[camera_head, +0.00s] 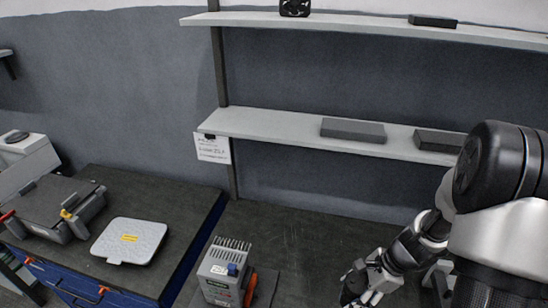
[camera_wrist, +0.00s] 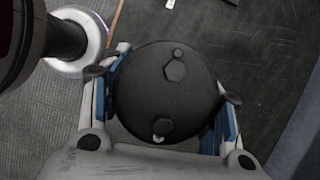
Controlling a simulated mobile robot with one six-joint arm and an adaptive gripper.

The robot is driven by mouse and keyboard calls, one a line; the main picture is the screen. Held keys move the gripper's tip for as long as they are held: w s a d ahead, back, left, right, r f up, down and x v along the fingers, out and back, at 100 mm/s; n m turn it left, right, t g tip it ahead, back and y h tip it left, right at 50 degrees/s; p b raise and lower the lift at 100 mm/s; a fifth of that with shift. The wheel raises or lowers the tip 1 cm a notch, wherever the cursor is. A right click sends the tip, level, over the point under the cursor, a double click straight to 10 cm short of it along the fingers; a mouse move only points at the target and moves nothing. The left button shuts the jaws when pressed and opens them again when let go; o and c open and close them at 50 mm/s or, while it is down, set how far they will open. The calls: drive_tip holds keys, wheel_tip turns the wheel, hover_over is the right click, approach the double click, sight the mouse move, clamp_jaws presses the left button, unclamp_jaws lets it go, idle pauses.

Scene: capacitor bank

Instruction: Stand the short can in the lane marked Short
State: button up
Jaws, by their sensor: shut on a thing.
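A dark round can (camera_wrist: 165,92) with two hex terminals on its top fills the middle of the wrist view. My gripper (camera_wrist: 168,108) is shut on it, with a blue-backed finger at its left and right sides. The can is seen from above, so its height and whether its base touches anything cannot be told. In the head view my gripper (camera_head: 356,286) is at the lower right, over the dark bench; the can cannot be made out clearly there. No lane marked Short can be made out in either view.
A grey finned device (camera_head: 222,270) stands on the bench left of my gripper. A dark cylinder with a pale ring (camera_wrist: 80,45) is close at the upper left in the wrist view. Shelves (camera_head: 280,126) run behind. Bare bench (camera_head: 300,240) lies between the device and my arm.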

drive_tip(key=w+a+r+n+g+h+b, duration=0.1)
drive_tip(key=a+n, duration=0.3)
drive_tip(key=n, duration=0.5)
drive_tip(key=w+a+r+n+g+h, duration=0.3)
drive_tip(key=a+r+n+g, duration=0.1)
drive_tip(key=n, duration=0.6)
drive_tip(key=shift+w+a+n+b, duration=0.2)
drive_tip(key=shift+a+n+b, duration=0.1)
drive_tip(key=shift+b, duration=0.1)
drive_tip(key=shift+f, duration=0.1)
